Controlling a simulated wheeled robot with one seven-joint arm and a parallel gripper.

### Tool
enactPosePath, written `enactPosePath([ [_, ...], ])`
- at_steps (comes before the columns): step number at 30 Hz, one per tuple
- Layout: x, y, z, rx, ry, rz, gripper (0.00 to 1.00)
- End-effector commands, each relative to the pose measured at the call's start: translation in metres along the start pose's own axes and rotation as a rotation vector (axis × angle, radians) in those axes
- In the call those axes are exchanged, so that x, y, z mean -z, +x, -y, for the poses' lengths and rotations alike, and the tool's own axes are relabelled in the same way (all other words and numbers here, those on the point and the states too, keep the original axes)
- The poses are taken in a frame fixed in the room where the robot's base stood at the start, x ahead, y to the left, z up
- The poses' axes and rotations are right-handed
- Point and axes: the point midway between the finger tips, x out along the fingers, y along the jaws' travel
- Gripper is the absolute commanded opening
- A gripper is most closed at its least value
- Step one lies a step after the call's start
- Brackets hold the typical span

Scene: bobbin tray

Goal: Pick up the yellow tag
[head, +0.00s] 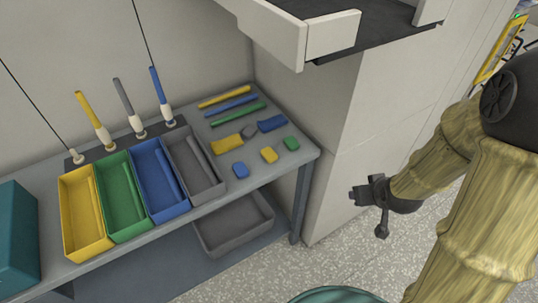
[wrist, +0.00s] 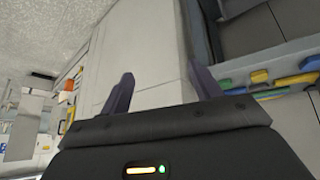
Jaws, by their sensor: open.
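A small yellow block-like piece (head: 269,154), which looks like the yellow tag, lies flat near the front right of the grey table, between a small blue piece (head: 240,170) and a small green piece (head: 291,143). A larger yellow piece (head: 226,145) lies behind it to the left. My gripper (head: 355,195) is off the table, to the right of its corner, well apart from the pieces. In the wrist view my gripper (wrist: 163,88) has its fingers apart with nothing between them. Small coloured pieces, including a yellow one (wrist: 258,76), show beyond the right finger.
Yellow (head: 70,245), green (head: 114,222), blue (head: 160,208) and grey (head: 212,190) bins stand left on the table (head: 263,186). Rods (head: 238,115) lie behind the pieces. A white cabinet (head: 335,150) borders the table's right. A shelf (head: 330,30) overhangs. A grey bin (head: 233,222) sits below.

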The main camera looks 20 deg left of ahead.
Motion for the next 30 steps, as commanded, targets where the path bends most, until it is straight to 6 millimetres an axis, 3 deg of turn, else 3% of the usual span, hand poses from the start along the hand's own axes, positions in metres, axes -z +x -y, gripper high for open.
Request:
enactPosePath([
  [1,0.003,0.014,0.009,0.026,-0.042,-0.040,0.63],
  [6,0.020,0.047,0.043,0.120,-0.164,-0.221,0.63],
  [12,0.030,0.068,0.092,0.255,-0.243,-0.444,0.63],
  [21,0.029,0.065,0.151,0.441,-0.218,-0.767,0.63],
  [30,0.030,0.057,0.161,0.478,-0.186,-0.860,0.63],
])
